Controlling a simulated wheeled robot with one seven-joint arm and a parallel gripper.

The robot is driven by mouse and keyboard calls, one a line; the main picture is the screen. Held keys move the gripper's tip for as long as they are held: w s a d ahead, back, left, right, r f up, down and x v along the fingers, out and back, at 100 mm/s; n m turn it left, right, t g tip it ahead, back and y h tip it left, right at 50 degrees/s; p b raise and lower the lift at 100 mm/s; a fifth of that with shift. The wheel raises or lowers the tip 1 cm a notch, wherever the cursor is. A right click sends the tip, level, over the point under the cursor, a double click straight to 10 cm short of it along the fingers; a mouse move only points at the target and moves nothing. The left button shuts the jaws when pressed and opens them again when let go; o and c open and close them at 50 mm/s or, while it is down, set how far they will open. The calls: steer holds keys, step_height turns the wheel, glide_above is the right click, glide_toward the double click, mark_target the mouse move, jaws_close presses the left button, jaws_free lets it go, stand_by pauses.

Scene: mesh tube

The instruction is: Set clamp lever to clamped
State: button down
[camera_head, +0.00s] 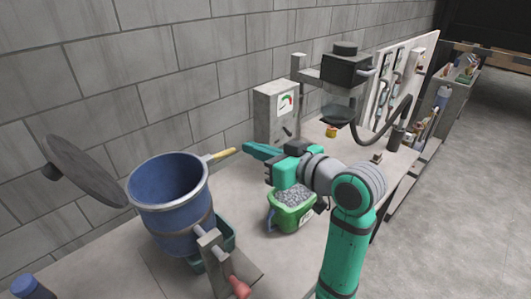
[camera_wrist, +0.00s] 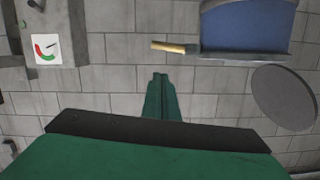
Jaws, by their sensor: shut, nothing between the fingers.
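A blue drum (camera_head: 163,205) with an open top stands on the bench at left. A lever with a yellow handle (camera_head: 222,154) sticks out from its rim toward the right; I take it to be the clamp lever. My gripper (camera_head: 246,148) is shut and empty, with its tips close to the handle's free end. In the wrist view, the yellow handle (camera_wrist: 168,47) lies beyond the shut fingertips (camera_wrist: 159,76), apart from them in the picture. The blue drum (camera_wrist: 247,27) is at top right there. I cannot tell whether tips and handle touch.
A round grey lid (camera_head: 85,170) stands tilted left of the drum. A red-ended handle (camera_head: 238,286) is in front. A green bucket of grey bits (camera_head: 291,210) sits below my arm. A gauge box (camera_head: 275,112) and a dark press-like device (camera_head: 345,70) stand behind.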

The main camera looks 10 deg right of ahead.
mark_target(223, 154)
steer(key=w+a+f, duration=0.4)
steer(key=w, duration=0.1)
steer(key=shift+w+a, duration=0.1)
steer(key=shift+a, duration=0.05)
steer(key=shift+f, duration=0.1)
stand_by(0.5)
